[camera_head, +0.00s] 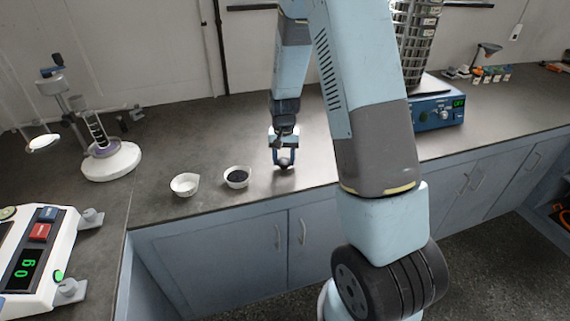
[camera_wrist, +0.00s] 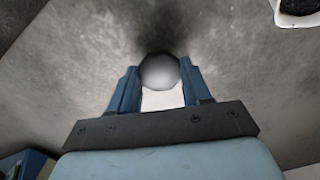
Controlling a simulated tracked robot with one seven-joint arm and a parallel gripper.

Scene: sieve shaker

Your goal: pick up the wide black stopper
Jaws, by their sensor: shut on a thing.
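The wide black stopper (camera_head: 284,162) is between the fingers of my gripper (camera_head: 283,160), over the bench top near its front edge. I cannot tell whether the stopper touches the bench or is slightly raised.
A white cup with dark contents (camera_head: 237,178) and another white cup (camera_head: 185,184) stand left of my gripper. A white-based stand (camera_head: 112,163) and a balance (camera_head: 32,262) are farther left. The sieve shaker (camera_head: 437,113) is behind my arm at right. The bench (camera_head: 190,130) behind the cups is clear.

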